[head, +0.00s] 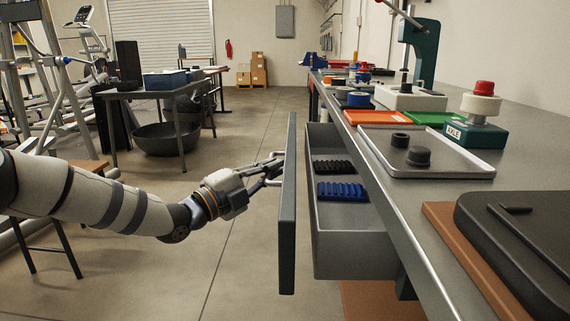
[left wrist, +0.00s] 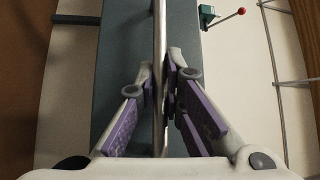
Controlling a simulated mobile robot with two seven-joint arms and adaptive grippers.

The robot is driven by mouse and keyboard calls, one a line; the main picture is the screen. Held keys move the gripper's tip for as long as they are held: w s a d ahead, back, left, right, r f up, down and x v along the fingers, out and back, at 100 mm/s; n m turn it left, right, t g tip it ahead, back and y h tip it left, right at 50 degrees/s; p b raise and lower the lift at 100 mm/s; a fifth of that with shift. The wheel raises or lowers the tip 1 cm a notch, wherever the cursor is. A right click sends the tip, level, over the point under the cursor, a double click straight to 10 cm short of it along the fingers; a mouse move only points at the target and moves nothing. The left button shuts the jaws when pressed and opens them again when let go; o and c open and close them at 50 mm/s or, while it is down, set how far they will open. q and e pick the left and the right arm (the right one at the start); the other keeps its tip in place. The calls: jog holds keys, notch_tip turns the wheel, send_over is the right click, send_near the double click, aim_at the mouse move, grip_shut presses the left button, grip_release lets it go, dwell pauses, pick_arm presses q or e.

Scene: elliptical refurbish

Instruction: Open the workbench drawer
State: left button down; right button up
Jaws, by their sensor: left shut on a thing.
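The workbench drawer (head: 352,250) stands open in the head view, pulled out to the left from under the workbench top (head: 400,190). Its dark front panel (head: 288,215) faces my left arm. Inside the drawer lie a black ribbed piece (head: 333,167) and a blue ribbed piece (head: 341,190). My left gripper (head: 277,168) is at the outer face of the front panel. In the left wrist view its purple-padded fingers (left wrist: 167,100) are shut on a metal bar handle (left wrist: 159,45) in front of the drawer face (left wrist: 120,75). My right gripper is not in view.
On the bench are a grey tray (head: 470,167) with two black round parts, a green AXLE base (head: 474,134), orange and green mats, a press (head: 424,55) and a black case (head: 520,240). The floor (head: 235,250) left of the drawer is clear.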

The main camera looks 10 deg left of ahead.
pick_arm(q)
jog(key=s+a+p, duration=0.1)
jog(key=s+a, duration=0.2)
jog(key=a, duration=1.3)
jog(key=shift+s+p, duration=0.15)
jog(key=shift+p, duration=0.2)
jog(key=c, duration=1.7)
grip_release()
jog(key=shift+s+a, duration=0.1)
jog(key=shift+a, duration=0.05)
jog(key=v, duration=1.1)
jog(key=shift+s+a, duration=0.2)
jog(key=shift+s, duration=0.1)
jog(key=shift+f, duration=0.1)
